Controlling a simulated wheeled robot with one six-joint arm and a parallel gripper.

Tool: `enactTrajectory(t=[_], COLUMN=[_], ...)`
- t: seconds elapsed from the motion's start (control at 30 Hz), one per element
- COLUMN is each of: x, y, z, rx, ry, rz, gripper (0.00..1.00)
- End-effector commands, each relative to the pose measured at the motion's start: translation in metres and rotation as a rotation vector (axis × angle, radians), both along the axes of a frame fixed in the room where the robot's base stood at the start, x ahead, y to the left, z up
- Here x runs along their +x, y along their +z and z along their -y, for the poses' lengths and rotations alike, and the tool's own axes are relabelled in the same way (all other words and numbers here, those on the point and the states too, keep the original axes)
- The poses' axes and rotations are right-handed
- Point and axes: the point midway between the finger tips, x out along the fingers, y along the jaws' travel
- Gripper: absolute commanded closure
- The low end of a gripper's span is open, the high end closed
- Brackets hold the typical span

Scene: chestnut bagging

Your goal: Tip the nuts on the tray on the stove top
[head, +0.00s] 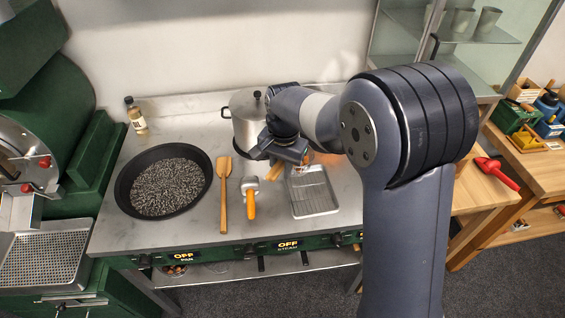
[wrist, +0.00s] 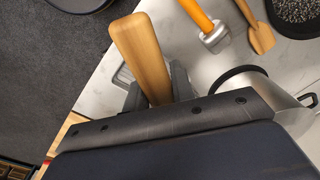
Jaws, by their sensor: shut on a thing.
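My gripper (head: 292,158) is above the stove top (head: 185,234), just right of the pot. In the wrist view, my gripper (wrist: 152,100) is shut on a wooden handle (wrist: 142,52). The far end of what it holds is hidden behind the gripper. A shallow ribbed metal tray (head: 314,196) lies on the stove top below and right of my gripper. Its visible front part looks empty; its back is partly hidden by my arm. No nuts can be made out on it. A wide black pan (head: 122,188) full of dark grey grains is at the left.
A wooden spatula (head: 223,196) and an orange-handled tool (head: 250,204) lie between pan and tray. A steel pot (head: 246,118) and a bottle (head: 136,115) stand at the back. Several brown round things (head: 174,270) sit on the lower shelf. A red scoop (head: 496,172) lies on the right table.

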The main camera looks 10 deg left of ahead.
Motion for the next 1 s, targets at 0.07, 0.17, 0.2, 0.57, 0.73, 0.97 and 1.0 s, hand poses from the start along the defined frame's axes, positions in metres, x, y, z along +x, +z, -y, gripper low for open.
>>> enactTrajectory(t=[0.07, 0.17, 0.2, 0.57, 0.73, 0.97, 1.0], x=[-0.001, -0.003, -0.003, -0.008, -0.009, -0.01, -0.01], y=[-0.001, -0.004, -0.005, -0.014, -0.017, -0.022, -0.023], z=[0.005, 0.011, 0.014, 0.03, 0.037, 0.04, 0.041], rx=[0.044, 0.12, 0.152, 0.381, 0.464, 0.518, 0.527], ry=[-0.006, -0.006, -0.008, -0.007, -0.008, -0.004, -0.003], rz=[0.014, 0.034, 0.046, 0.108, 0.136, 0.151, 0.153], gripper=[1.0, 1.0, 1.0, 1.0, 1.0, 1.0, 1.0])
